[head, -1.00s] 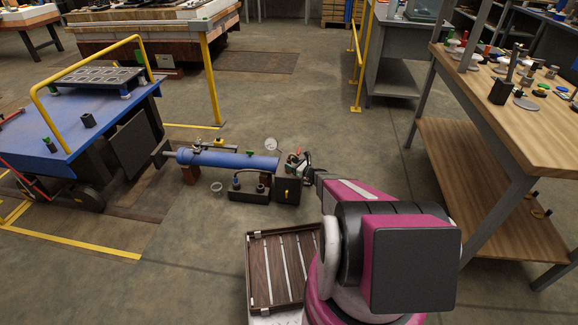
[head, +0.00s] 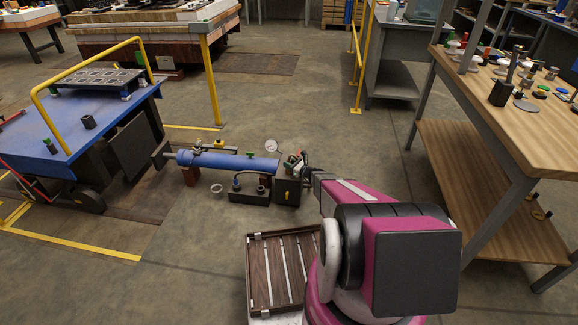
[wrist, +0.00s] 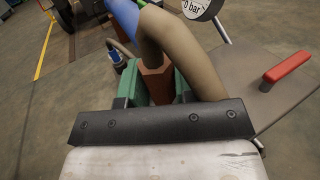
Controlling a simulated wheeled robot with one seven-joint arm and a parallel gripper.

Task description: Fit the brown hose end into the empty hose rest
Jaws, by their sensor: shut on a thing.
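My gripper (wrist: 160,88) reaches down beside the right end of the blue cylinder. In the wrist view its green-padded jaws are shut on a reddish-brown, faceted piece, which looks like the brown hose end (wrist: 155,80). A thick tan hose (wrist: 178,45) arches past it and disappears behind the black gripper bar. In the head view my gripper (head: 297,163) is small, and the hold cannot be made out. A low dark rest block (head: 248,196) stands on the floor to its left, with a blue hose end (head: 236,184) at its left. The empty rest cannot be told clearly.
The blue cylinder (head: 225,160) lies on brick-coloured supports. A dark box (head: 288,192) stands near my gripper. A pressure gauge (wrist: 198,6) and red lever (wrist: 287,65) are close by. A slatted brown tray (head: 282,268) is nearer me. Open floor lies left of the tray.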

